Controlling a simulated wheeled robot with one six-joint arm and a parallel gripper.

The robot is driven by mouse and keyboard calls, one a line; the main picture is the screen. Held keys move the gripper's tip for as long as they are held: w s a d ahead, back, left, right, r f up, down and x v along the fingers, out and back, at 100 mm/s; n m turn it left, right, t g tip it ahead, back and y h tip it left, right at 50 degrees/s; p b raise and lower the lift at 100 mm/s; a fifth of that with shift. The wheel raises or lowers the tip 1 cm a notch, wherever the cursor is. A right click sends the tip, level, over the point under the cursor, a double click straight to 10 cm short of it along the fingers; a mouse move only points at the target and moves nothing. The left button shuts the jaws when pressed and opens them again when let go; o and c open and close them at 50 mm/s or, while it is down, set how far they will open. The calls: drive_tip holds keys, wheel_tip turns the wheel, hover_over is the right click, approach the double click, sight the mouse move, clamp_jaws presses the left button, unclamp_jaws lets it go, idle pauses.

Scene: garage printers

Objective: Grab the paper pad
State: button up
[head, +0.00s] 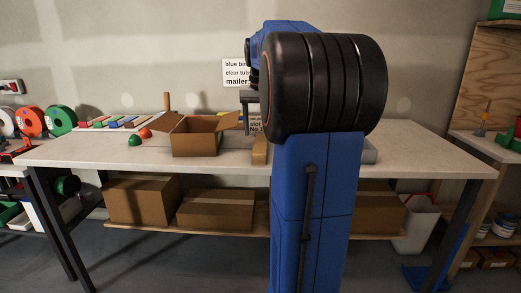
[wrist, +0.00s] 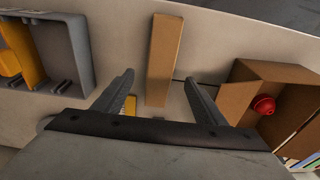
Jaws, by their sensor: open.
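My gripper (wrist: 158,84) is open and empty, fingers apart above the worktable. In the head view it is mostly hidden behind my arm. A long tan block-like item (wrist: 165,58), possibly the paper pad, lies on the table just beyond the fingertips in the wrist view. It also shows in the head view (head: 260,151) near the front edge, right of the open box. A small yellow item (wrist: 130,104) shows by the left finger, partly hidden; I cannot tell what it is.
An open cardboard box (head: 196,143) stands left of the tan item; a red round thing (wrist: 264,105) shows within its outline in the wrist view. A grey tray (wrist: 79,50) holds something yellow. Red and green domes (head: 134,140) lie left of the box. The front left tabletop is clear.

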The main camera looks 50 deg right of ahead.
sight(260, 143)
drive_tip(key=shift+w+d+f, duration=0.15)
drive_tip(key=shift+f, duration=0.95)
drive_tip(key=shift+w+d+f, duration=0.1)
drive_tip(key=shift+f, duration=1.05)
drive_tip(key=shift+w+d+f, duration=0.15)
drive_tip(key=shift+f, duration=0.95)
drive_tip(key=c, duration=1.1)
